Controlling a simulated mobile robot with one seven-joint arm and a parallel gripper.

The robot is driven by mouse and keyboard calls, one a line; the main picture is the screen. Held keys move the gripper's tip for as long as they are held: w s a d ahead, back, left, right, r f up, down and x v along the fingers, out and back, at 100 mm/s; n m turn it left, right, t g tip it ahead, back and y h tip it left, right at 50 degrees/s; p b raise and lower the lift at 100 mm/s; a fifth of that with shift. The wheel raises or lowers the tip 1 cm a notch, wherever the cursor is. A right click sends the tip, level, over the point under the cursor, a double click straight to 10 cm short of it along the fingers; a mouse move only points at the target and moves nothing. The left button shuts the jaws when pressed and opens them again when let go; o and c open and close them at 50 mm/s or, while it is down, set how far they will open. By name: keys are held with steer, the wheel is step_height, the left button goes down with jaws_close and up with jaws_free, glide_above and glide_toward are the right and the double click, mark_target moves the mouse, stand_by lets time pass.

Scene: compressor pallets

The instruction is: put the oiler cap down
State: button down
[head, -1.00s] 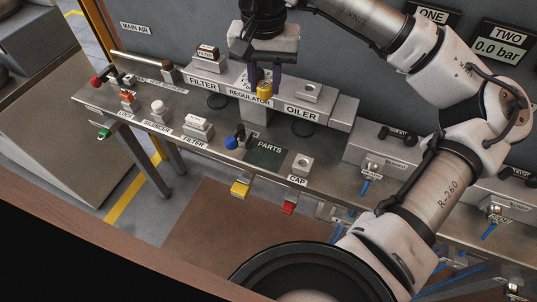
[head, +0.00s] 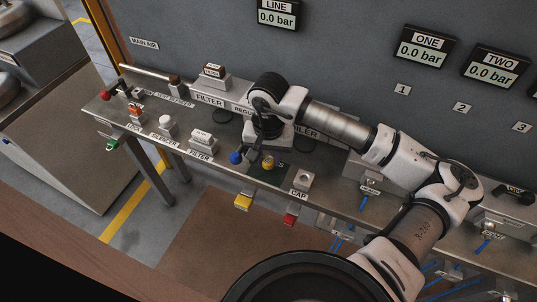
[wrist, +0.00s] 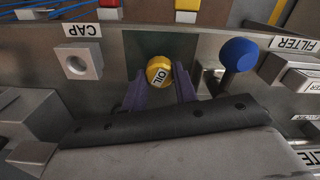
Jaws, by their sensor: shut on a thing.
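The oiler cap (head: 268,163) is a small yellow cap; its top reads OIL in the wrist view (wrist: 158,70). My gripper (wrist: 159,86) is shut on it, with one purple finger on each side. The cap is over the dark green parts mat (head: 267,178), which also shows behind the cap in the wrist view (wrist: 146,44). I cannot tell whether the cap touches the mat. My gripper points down at the mat, and my arm hides most of the oiler block and the mat's lettering.
A blue-knobbed lever (head: 236,158) stands close to the left of the mat. The grey CAP holder (head: 303,181) with a round hole is to its right. The white-topped filter part (head: 201,140) is farther left. The bench's front edge lies just before the mat.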

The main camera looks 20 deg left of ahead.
mark_target(268, 159)
steer(key=shift+f, duration=0.35)
steer(key=shift+f+b, duration=0.2)
steer(key=shift+b, duration=0.2)
steer(key=c, duration=1.1)
jaws_free()
steer(key=shift+r, duration=0.15)
steer(key=shift+r+p, duration=0.15)
steer(key=shift+p, duration=0.3)
steer(key=shift+r, duration=0.35)
step_height(268, 159, up, 11)
steer(key=shift+r+b, duration=0.1)
steer(key=shift+b, duration=1.15)
